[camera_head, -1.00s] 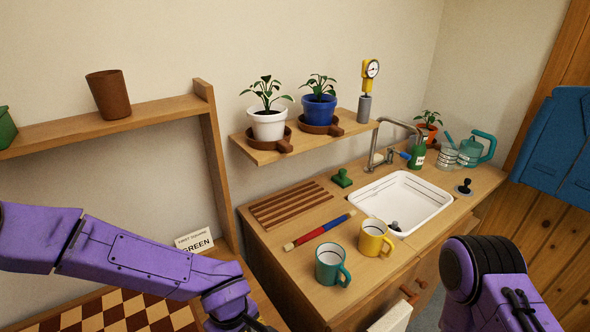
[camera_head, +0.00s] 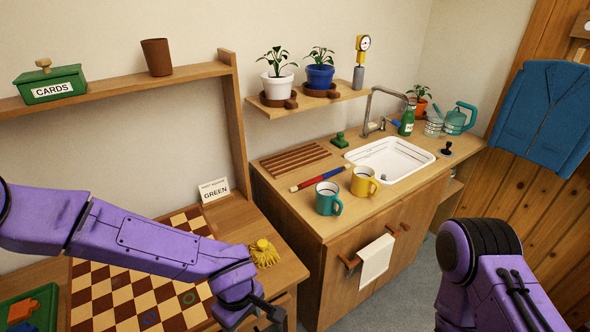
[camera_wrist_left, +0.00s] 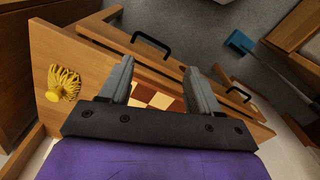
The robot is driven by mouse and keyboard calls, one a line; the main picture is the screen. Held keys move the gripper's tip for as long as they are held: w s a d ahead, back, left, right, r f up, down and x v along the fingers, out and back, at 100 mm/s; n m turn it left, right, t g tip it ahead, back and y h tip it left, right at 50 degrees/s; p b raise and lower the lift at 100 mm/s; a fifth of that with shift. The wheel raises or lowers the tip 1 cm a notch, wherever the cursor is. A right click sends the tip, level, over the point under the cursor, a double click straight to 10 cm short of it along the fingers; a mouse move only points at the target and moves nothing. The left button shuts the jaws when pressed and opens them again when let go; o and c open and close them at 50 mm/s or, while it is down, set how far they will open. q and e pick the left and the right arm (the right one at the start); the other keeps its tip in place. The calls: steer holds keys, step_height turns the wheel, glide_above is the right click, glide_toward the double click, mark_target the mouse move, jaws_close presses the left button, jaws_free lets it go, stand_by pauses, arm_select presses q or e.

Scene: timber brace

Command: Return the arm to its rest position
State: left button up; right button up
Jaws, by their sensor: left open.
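My left arm comes in from the left in the head view and reaches over the checkered board (camera_head: 105,287). My left gripper (camera_head: 268,318) is at the bottom edge of the head view, by the front of the wooden table. In the left wrist view my left gripper (camera_wrist_left: 158,85) is open, with nothing between its fingers. The checkered board also shows behind the fingers there (camera_wrist_left: 152,97). My right arm shows at the lower right of the head view, but its gripper is out of view.
A yellow tasselled thing (camera_head: 263,253) lies on the table close to my left forearm. The GREEN card (camera_head: 214,191) stands behind the board. To the right, a counter holds a teal mug (camera_head: 327,199), a yellow mug (camera_head: 364,182) and a sink (camera_head: 392,157). A towel (camera_head: 376,260) hangs in front.

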arm_select(q)
steer(key=a+f+n+t+y, duration=0.2)
steer(key=a+f+t+y, duration=0.2)
steer(key=a+f, duration=0.5)
steer(key=s+a+f+m, duration=0.3)
steer(key=s+a+f, duration=0.1)
steer(key=s, duration=0.4)
steer(key=s+a+f+m, duration=0.3)
steer(key=s+a, duration=0.3)
steer(key=s, duration=0.3)
steer(key=shift+s+f+g+h, duration=0.15)
steer(key=shift+f+g+h, duration=0.2)
steer(key=shift+f, duration=0.55)
steer(key=shift+w+f, duration=0.1)
steer(key=shift+w, duration=0.15)
